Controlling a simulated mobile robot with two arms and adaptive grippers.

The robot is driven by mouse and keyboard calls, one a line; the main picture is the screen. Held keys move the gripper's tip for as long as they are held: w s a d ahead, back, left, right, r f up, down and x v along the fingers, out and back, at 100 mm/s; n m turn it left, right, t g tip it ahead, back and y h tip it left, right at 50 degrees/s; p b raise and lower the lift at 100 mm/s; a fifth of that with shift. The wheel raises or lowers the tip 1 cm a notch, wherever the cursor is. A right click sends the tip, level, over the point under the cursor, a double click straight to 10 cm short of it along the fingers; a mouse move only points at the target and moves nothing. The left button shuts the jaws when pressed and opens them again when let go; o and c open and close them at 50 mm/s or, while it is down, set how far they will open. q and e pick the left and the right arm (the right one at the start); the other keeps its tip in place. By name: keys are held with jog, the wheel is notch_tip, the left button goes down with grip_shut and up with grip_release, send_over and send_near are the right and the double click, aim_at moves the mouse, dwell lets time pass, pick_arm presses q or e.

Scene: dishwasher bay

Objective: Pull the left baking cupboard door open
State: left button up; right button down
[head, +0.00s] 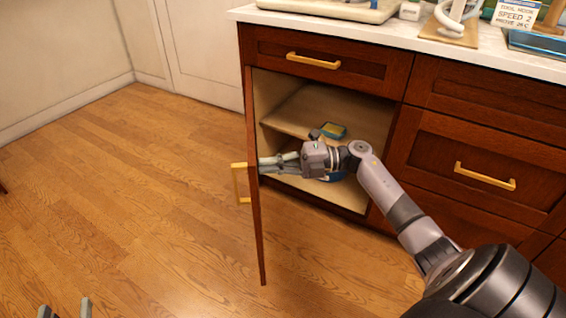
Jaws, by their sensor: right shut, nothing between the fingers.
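The left cupboard door (257,232) stands wide open, swung out from the cabinet and seen almost edge-on. Its gold handle (240,183) is on the outer face, to the left. My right gripper (264,165) is shut and empty, with its fingertips at the inner side of the door. Whether they touch the door I cannot tell. My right arm reaches across the front of the open cupboard. My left gripper (65,309) is only partly in view at the bottom left, its two fingertips apart, over the floor.
Drawers (483,178) with gold handles stand to the right under a white counter (390,28). Wooden floor (130,190) at left is clear.

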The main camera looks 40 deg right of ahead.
jog(key=shift+a, duration=0.15)
jog(key=shift+w+a, duration=0.1)
